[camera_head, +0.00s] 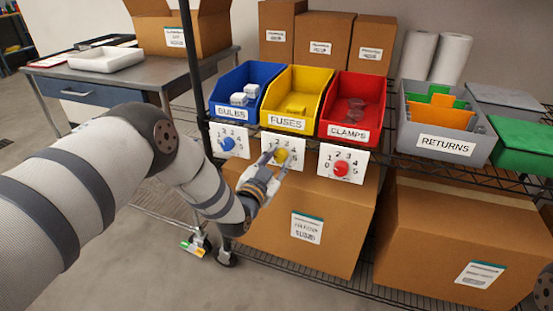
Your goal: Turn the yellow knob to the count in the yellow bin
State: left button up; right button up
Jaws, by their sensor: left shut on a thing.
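The yellow knob (281,155) sits on a white numbered dial card (296,145) at the front of the shelf, below the yellow bin. My left gripper (275,159) reaches up to it from below, its fingers closed on the knob's sides. The gripper covers part of the card, and I cannot tell which number the knob points to. The yellow bin (287,122), labelled FUSES, holds yellow contents (297,106) low inside; they blend with the bin, so their count is unclear. My right gripper is not in view.
A blue bin (228,111) with white pieces and a red bin (345,131) with dull red pieces flank the yellow one. A blue knob (228,143) and a red knob (341,169) sit close beside. A cardboard box (335,225) stands below.

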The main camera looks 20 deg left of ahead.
pick_arm(q)
jog(key=shift+m, duration=0.6)
jog(key=o, duration=1.2)
jog(key=shift+c, duration=0.2)
jog(key=s, duration=1.2)
jog(key=shift+a+r, duration=0.15)
jog(key=shift+a, duration=0.3)
